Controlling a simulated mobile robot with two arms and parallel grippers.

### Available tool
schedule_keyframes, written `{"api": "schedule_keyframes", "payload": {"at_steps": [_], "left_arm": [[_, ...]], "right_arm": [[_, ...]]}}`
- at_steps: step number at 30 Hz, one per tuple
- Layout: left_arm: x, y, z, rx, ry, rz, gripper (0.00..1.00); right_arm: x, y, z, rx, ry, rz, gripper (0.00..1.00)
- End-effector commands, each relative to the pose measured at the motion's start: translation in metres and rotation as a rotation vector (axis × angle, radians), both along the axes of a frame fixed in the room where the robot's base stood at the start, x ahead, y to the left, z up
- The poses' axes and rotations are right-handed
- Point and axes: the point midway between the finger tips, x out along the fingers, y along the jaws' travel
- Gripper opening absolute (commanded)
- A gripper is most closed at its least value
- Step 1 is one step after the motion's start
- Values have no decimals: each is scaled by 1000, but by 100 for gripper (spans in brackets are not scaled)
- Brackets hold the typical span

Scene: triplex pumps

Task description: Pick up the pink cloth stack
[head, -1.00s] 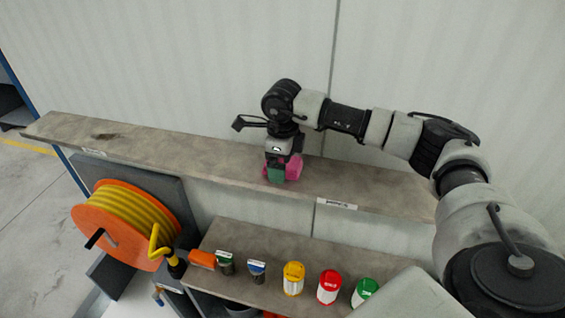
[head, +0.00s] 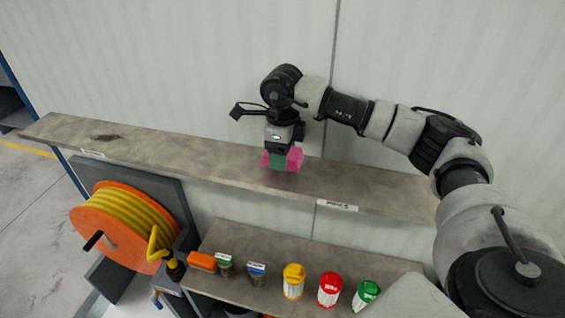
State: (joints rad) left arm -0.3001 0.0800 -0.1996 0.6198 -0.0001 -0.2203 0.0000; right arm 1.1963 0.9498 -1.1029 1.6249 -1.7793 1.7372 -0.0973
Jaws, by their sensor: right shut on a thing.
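The pink cloth stack (head: 295,158) is at the upper shelf (head: 200,158), in the middle of the head view. My right gripper (head: 279,160) points down over it and is shut on it. A green part at the gripper's fingers covers the middle of the stack, so pink shows on both sides. The stack appears slightly above the shelf top, but the gap is hard to judge. My left gripper is not in view.
A lower shelf (head: 290,245) holds an orange item (head: 202,261), small containers, and yellow (head: 293,281), red (head: 329,289) and green-lidded (head: 366,294) canisters. An orange reel with yellow hose (head: 125,222) is at left.

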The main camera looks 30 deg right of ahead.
Motion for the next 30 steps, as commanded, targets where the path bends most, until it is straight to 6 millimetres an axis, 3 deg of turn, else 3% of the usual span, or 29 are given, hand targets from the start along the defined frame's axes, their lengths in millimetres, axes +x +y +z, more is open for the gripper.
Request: {"api": "schedule_keyframes", "payload": {"at_steps": [15, 21, 30], "left_arm": [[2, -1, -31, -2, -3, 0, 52], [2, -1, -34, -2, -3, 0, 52], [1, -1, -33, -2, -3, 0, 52]], "right_arm": [[-70, -69, 67, -2, -3, -3, 40], [-82, -80, 78, 0, -1, 0, 40], [-84, -82, 80, 0, 0, 0, 40]]}}
